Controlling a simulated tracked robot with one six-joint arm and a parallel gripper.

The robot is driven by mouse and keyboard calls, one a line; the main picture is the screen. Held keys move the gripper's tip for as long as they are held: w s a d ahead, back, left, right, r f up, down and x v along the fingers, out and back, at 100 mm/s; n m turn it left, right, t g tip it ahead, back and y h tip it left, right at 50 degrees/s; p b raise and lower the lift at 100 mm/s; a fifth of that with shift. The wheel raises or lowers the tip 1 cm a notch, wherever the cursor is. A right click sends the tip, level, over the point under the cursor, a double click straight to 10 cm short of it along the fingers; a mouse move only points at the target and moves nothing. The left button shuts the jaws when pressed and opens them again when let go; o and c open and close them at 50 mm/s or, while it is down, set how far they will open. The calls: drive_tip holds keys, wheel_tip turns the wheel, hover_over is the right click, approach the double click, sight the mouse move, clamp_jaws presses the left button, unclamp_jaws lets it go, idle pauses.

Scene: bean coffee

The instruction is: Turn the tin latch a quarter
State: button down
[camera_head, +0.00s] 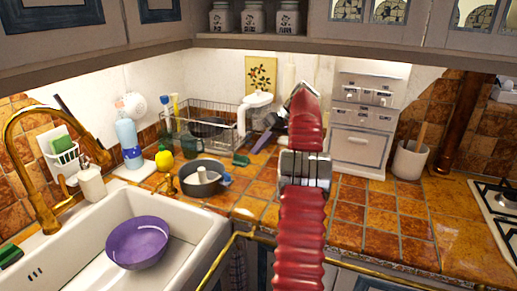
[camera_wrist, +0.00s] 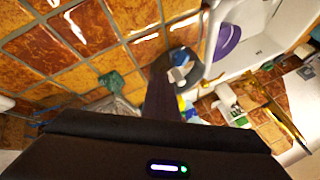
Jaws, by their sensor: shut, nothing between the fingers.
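I cannot make out a tin with a latch in either view. White lidded canisters with dark labels, such as the middle one (camera_head: 255,17), stand on the upper shelf, but no latch shows on them. My gripper (camera_wrist: 163,82) shows in the wrist view as a dark narrow shape with its fingers together and nothing held. It points over the tiled counter near a grey pot (camera_wrist: 182,62), and I see no contact. In the head view my red arm covers part of the counter's middle.
A purple bowl (camera_head: 138,242) sits in the white sink (camera_head: 68,274) at left, beside a brass faucet (camera_head: 42,190). The grey pot (camera_head: 201,178) and a wire dish rack (camera_head: 205,118) stand on the counter. A white appliance (camera_head: 360,150) stands right of my arm. Tiles before it are clear.

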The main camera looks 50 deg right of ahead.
drive_tip(key=c, duration=2.5)
unclamp_jaws()
drive_tip(key=shift+o, duration=0.9)
drive_tip(key=shift+r, duration=0.2)
drive_tip(key=shift+o, duration=1)
drive_tip(key=r, duration=0.2)
drive_tip(key=a+r, duration=0.1)
drive_tip(key=r, duration=0.1)
drive_tip(key=shift+s+r, duration=0.1)
drive_tip(key=shift+s, duration=0.1)
drive_tip(key=s+d+f+m+g+h, duration=0.2)
drive_tip(key=s+d+f+h, duration=0.15)
drive_tip(key=s+h, duration=0.4)
drive_tip(key=s+d+f+m+g+h, duration=0.2)
drive_tip(key=s+d+h, duration=0.25)
drive_tip(key=s, duration=0.55)
drive_tip(key=w+a+f+n+t+y, duration=0.1)
drive_tip(key=w+a+t, duration=0.4)
drive_tip(key=a, duration=0.6)
drive_tip(key=w+a+f+n+t+y, duration=0.1)
drive_tip(key=w+a+t+y, duration=0.1)
drive_tip(key=w+a+t, duration=0.4)
drive_tip(key=a, duration=0.4)
drive_tip(key=shift+a+f+n+y, duration=0.3)
drive_tip(key=shift+a+f+y, duration=0.1)
